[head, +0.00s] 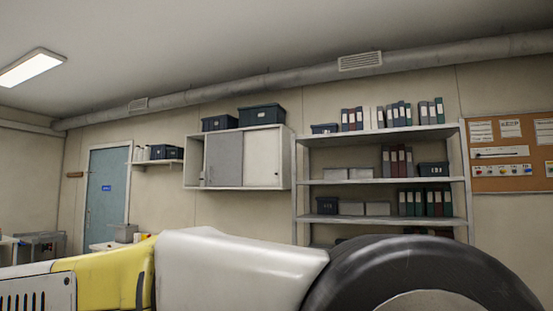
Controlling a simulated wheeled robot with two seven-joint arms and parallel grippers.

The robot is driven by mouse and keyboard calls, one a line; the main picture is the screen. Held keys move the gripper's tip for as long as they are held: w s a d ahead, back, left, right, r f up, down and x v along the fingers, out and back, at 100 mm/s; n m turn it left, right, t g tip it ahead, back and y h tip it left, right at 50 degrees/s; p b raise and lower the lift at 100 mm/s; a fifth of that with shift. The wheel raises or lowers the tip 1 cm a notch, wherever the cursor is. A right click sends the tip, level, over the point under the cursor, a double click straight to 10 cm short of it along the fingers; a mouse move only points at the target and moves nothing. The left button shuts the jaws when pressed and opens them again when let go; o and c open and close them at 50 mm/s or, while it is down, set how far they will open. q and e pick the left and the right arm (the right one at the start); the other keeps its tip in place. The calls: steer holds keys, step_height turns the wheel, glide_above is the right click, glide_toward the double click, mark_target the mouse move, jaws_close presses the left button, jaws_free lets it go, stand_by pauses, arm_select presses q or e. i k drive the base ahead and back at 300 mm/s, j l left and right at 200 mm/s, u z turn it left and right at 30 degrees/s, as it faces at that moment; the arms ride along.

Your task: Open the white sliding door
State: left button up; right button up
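A wall cabinet (288,160) with a pale frame hangs on the back wall, left of the shelf unit. Its white sliding door (263,157) covers the right part of the front. A small dark spot shows on this door. A grey sliding door (224,160) covers the middle, beside the white one. The left part of the cabinet front is uncovered and shows the interior. Neither of my gripper's fingers shows in the head view, so no gripper is seen at the cabinet.
Dark bins (262,114) sit on top of the cabinet. A tall shelf unit (466,180) with binders and boxes stands to its right. A blue door (107,186) and a small wall shelf (157,162) are to its left. Large close parts block the bottom of the view.

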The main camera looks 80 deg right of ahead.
mark_target(261, 167)
steer(key=z, duration=2.15)
steer(key=i+z, duration=0.1)
steer(key=z, duration=0.2)
steer(key=i+u, duration=0.3)
steer(key=i, duration=1.55)
steer(key=i+j+z, duration=0.2)
steer(key=i, duration=0.4)
steer(key=i+z, duration=0.2)
steer(key=i, duration=0.4)
steer(key=i+j+z, duration=0.15)
steer(key=z, duration=0.25)
steer(key=i+j+z, duration=0.25)
steer(key=z, duration=0.15)
steer(key=i+j+z, duration=0.5)
steer(key=z, duration=0.3)
steer(key=j, duration=0.1)
